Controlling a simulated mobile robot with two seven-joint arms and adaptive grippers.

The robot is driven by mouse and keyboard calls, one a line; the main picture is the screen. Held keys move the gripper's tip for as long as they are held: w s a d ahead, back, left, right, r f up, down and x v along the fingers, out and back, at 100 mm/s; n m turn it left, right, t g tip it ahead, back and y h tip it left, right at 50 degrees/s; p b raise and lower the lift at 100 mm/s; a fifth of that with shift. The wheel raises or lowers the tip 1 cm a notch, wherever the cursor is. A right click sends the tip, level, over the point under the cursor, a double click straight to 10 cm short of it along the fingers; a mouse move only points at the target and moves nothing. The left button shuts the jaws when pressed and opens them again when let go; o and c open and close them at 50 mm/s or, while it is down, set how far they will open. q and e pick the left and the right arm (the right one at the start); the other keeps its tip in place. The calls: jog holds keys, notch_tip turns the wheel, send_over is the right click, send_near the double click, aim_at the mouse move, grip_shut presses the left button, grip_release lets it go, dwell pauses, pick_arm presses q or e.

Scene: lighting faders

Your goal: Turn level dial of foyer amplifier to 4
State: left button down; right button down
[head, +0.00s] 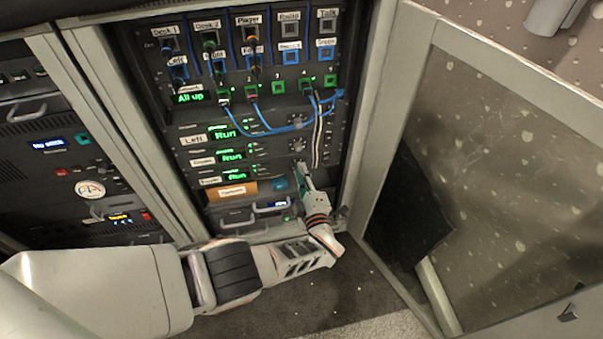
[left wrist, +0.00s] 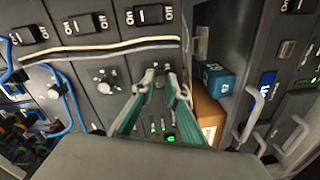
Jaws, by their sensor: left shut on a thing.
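The lowest of three amplifiers (head: 236,175) in the rack has a green "Run" display; its small label, probably "Foyer", is hard to read. My left gripper (head: 301,170) is at the right end of this amplifier's front. In the left wrist view, my left gripper (left wrist: 161,76), with green fingers, is shut at the front panel around its level dial. The fingertips hide most of the dial, and its setting cannot be read. The dials of the other two amplifiers, a middle one (left wrist: 106,84) and a farther one (left wrist: 54,91), are free. My right gripper is not in view.
Blue cables (head: 270,128) hang above the amplifiers. An orange-brown box (head: 232,192) and a teal box (head: 280,184) sit below. An open door (head: 380,110) stands on the right.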

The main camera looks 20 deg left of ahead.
pick_arm(q)
jog(key=c, duration=2)
grip_release()
jog(key=shift+s, duration=0.1)
jog(key=shift+v, duration=3.7)
